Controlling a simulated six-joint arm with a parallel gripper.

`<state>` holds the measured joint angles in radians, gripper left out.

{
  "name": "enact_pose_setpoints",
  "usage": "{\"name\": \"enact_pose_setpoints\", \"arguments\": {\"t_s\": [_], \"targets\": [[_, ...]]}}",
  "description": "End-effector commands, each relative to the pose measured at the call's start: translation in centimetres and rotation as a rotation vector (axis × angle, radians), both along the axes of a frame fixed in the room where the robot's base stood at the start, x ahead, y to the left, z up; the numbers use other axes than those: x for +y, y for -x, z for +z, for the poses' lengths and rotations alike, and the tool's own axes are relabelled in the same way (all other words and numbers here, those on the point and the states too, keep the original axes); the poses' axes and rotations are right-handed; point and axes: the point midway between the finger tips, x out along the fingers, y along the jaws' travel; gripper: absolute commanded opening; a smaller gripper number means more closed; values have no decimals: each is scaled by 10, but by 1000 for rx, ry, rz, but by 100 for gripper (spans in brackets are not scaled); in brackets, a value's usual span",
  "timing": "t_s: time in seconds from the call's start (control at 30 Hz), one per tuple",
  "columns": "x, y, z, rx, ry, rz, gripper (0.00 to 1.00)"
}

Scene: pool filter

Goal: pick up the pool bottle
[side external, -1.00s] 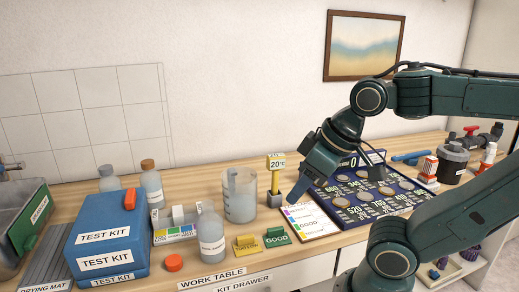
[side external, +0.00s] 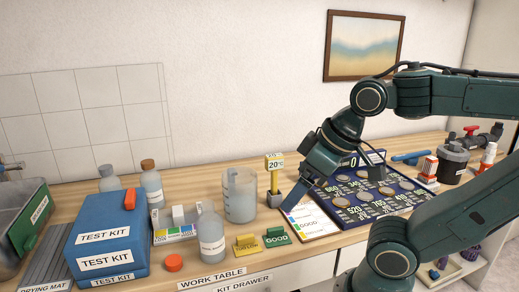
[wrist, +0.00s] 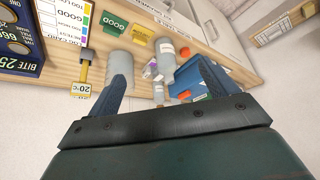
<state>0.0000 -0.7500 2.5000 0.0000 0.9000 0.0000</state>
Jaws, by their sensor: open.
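A clear grey bottle (side external: 211,236) with a white label and no cap stands upright near the table's front edge. An orange cap (side external: 173,263) lies beside it. Two similar bottles stand behind the blue test kit; one has a cork-coloured cap (side external: 148,164). I cannot read which label names the pool bottle. My gripper (side external: 298,192) hangs over the colour chart, right of the front bottle and clear of it. In the wrist view my gripper (wrist: 162,74) is open and empty, and the front bottle (wrist: 165,57) shows beyond and between the fingers.
A glass beaker (side external: 240,200) and a yellow temperature post (side external: 275,178) stand between the front bottle and my gripper. Yellow and green GOOD blocks (side external: 277,238) sit right of the bottle. The blue test kit (side external: 105,243) is at left, the dark board (side external: 370,195) at right.

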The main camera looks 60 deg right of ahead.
Motion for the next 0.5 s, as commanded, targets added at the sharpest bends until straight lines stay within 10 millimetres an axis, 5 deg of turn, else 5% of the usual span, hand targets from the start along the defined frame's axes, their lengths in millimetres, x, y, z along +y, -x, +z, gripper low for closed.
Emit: {"name": "enact_pose_setpoints", "arguments": {"t_s": [0.5], "targets": [[3, -8, -2, 16, -29, -29, 89]]}}
